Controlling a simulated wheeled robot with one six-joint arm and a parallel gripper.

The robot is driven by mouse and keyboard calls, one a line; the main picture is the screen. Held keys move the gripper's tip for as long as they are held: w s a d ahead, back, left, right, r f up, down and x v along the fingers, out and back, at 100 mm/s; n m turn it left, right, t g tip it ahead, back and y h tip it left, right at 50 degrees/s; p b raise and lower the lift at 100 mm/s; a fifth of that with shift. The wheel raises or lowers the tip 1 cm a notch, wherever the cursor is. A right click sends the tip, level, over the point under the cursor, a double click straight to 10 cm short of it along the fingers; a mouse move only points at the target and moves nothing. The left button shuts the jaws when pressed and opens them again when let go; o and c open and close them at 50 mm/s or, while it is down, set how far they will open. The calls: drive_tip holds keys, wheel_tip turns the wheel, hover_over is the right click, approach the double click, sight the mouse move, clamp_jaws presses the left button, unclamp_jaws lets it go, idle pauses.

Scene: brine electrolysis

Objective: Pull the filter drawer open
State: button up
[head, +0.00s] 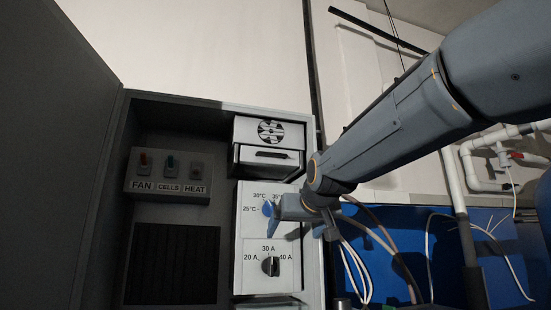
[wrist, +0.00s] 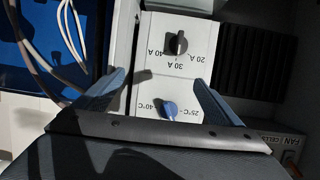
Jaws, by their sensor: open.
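What looks like the filter drawer (head: 268,167) is a light grey box front with a dark handle slot (head: 271,155), under a round fan grille in the upper right of the cabinet in the head view. I cannot tell whether it is fully in. It does not show in the wrist view. My gripper (head: 274,218) is below the drawer, in front of the temperature panel. In the wrist view my gripper (wrist: 160,84) is open and empty. Its fingers are spread either side of the white panel, with the blue temperature knob (wrist: 168,108) between them.
A black current knob (head: 271,266) is on the lower panel. Three switches (head: 168,176) marked FAN, CELLS and HEAT are at the left inside. The dark cabinet door (head: 60,130) stands open at left. Loose cables (head: 385,250) and white pipes (head: 490,165) are at right.

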drive_tip(key=s+a+r+t+y+p, duration=0.1)
drive_tip(key=s+a+r+t, duration=0.1)
drive_tip(key=r, duration=0.9)
drive_tip(key=s+a+r+t+y+p, duration=0.1)
drive_tip(key=s+r+t, duration=0.1)
drive_tip(key=r, duration=1)
drive_tip(key=p, duration=0.4)
approach(265, 165)
drive_tip(key=w+r, duration=0.3)
drive_tip(key=w, duration=0.1)
drive_tip(key=shift+s+d+f+n, duration=0.15)
drive_tip(key=shift+d+f+n, duration=0.1)
drive_tip(key=shift+n, duration=0.15)
